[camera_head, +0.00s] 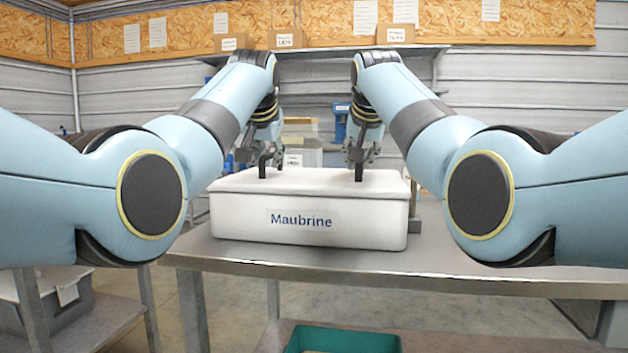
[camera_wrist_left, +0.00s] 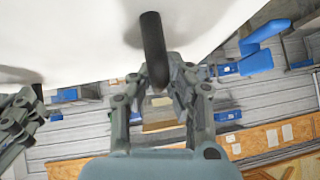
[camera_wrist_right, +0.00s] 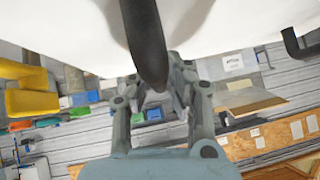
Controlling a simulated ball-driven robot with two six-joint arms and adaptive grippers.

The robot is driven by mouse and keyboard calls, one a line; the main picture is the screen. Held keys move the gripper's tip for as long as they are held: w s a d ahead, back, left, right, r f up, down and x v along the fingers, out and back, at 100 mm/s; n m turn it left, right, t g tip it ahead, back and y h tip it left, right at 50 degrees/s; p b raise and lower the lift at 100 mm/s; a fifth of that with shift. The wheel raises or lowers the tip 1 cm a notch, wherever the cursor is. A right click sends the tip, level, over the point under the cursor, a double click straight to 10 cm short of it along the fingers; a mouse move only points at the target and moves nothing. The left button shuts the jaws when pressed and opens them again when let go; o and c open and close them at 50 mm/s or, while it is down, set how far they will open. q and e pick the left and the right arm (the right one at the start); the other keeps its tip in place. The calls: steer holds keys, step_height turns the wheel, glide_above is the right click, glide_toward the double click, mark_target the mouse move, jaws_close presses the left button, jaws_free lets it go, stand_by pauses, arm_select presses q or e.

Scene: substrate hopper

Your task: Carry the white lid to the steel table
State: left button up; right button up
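The white lid (camera_head: 330,182) sits level on a white tub (camera_head: 240,222) marked "Maubrine" on a steel-topped table. Two dark handles stand on the lid, a left one (camera_head: 262,168) and a right one (camera_head: 358,170). My left gripper (camera_head: 260,155) is down at the left handle, and the dark bar (camera_wrist_left: 153,45) runs in front of its fingers in the left wrist view. My right gripper (camera_head: 361,155) is likewise at the right handle, whose bar (camera_wrist_right: 145,40) covers part of the finger gap. Whether the fingers press on the bars is hidden.
The steel table top (camera_head: 480,275) is bare in front of the tub and to its right. A green crate (camera_head: 340,340) sits below at the front. A grey bin (camera_head: 65,295) stands on a low shelf at left. Cardboard boxes (camera_head: 286,39) line the back shelf.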

arm_select(q)
jaws_close()
arm_select(e)
jaws_close()
arm_select(q)
steer(key=shift+r, duration=0.15)
arm_select(e)
steer(key=shift+r, duration=0.15)
